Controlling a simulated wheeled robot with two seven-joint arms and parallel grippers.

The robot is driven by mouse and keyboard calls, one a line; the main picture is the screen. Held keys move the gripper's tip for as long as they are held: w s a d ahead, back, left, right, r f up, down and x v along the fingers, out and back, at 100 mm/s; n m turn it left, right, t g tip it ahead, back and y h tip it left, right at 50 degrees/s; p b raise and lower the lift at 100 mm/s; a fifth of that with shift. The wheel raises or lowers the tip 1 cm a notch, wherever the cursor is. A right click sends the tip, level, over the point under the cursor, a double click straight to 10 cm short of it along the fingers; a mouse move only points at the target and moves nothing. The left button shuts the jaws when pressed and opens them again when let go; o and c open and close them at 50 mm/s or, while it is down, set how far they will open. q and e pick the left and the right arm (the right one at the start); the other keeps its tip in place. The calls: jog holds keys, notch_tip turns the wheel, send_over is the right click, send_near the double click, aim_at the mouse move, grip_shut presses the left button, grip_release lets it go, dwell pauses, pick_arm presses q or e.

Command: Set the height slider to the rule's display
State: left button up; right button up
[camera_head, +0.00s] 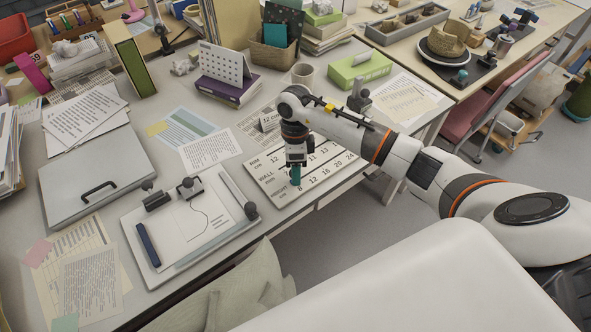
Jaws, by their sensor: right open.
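The slider board (338,170) is a pale panel near the table's front edge, with rows lettered RIM, WALL and a partly covered third row, and printed numbers such as 8, 12, 16, 20, 24. My right gripper (296,166) points down over the board's left part and is open. A teal upright piece (296,176) shows at its fingertips; I cannot tell whether it is a slider knob or whether the fingers touch it. The gripper hides part of the rows. No readable rule display shows. My left gripper is not in view.
Left of the board lies a drawing board (160,262) with a profile sheet, a dark blue tool (148,245) and a grey bar (237,195).

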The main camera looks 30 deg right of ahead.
jog(key=shift+s+a+f, duration=0.1)
jog(key=shift+s+f, duration=0.05)
jog(key=shift+f, duration=0.65)
grip_shut()
jog(key=d+b, duration=0.2)
jog(key=d, duration=0.2)
jog(key=w+d+b, duration=0.1)
jog(key=d+b, duration=0.1)
jog(key=d, duration=0.2)
jog(key=d+b, duration=0.2)
jog(key=d, duration=0.2)
jog(key=shift+w+d+f, duration=0.1)
jog(key=shift+w+d, duration=0.3)
jog(key=shift+d, duration=0.35)
grip_release()
